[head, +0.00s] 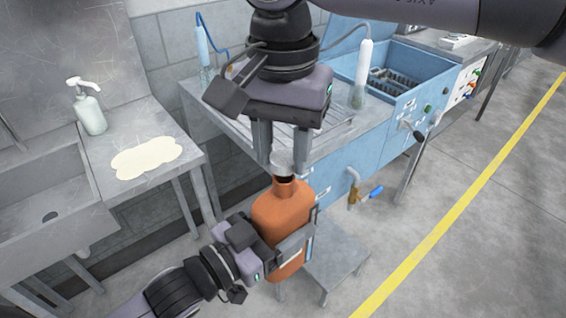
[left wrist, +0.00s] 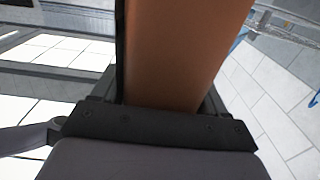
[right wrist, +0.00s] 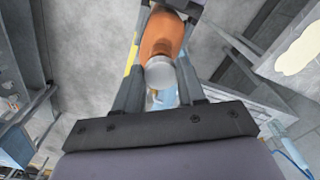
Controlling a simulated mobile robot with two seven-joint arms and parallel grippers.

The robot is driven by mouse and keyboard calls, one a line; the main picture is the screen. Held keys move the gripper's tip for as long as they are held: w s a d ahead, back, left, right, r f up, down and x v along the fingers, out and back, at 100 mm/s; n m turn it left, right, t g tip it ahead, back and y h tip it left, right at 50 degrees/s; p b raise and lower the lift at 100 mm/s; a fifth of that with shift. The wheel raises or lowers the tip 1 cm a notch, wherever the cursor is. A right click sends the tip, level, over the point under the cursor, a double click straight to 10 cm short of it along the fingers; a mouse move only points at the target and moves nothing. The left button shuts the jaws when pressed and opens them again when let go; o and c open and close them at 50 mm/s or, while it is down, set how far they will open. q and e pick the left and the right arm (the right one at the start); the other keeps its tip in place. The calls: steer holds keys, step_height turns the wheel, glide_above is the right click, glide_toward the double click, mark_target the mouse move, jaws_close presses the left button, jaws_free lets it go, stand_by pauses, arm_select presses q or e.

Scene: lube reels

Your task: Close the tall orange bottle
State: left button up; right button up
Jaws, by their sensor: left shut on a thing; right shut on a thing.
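The tall orange bottle (head: 281,222) is held upright in the air in the head view. My left gripper (head: 298,240) is shut around its body, and the bottle fills the middle of the left wrist view (left wrist: 180,50). My right gripper (head: 276,165) points down from above and is shut on a whitish cap (head: 283,162). The cap is right over the bottle's neck, and the dark neck opening shows just below it. In the right wrist view the round cap (right wrist: 160,72) is between the fingers, with the bottle (right wrist: 161,33) beyond it. I cannot tell whether cap and neck touch.
A blue wash station (head: 365,125) with a tap (head: 354,188) stands behind the bottle. A metal counter (head: 150,185) at left holds a soap pump bottle (head: 89,108) and a pale spill (head: 147,157). Open floor (head: 470,230) lies to the right, with a yellow line.

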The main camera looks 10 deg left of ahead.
mark_target(284, 209)
steer(key=shift+f, duration=0.1)
steer(key=shift+f, duration=0.8)
steer(key=shift+f, duration=0.55)
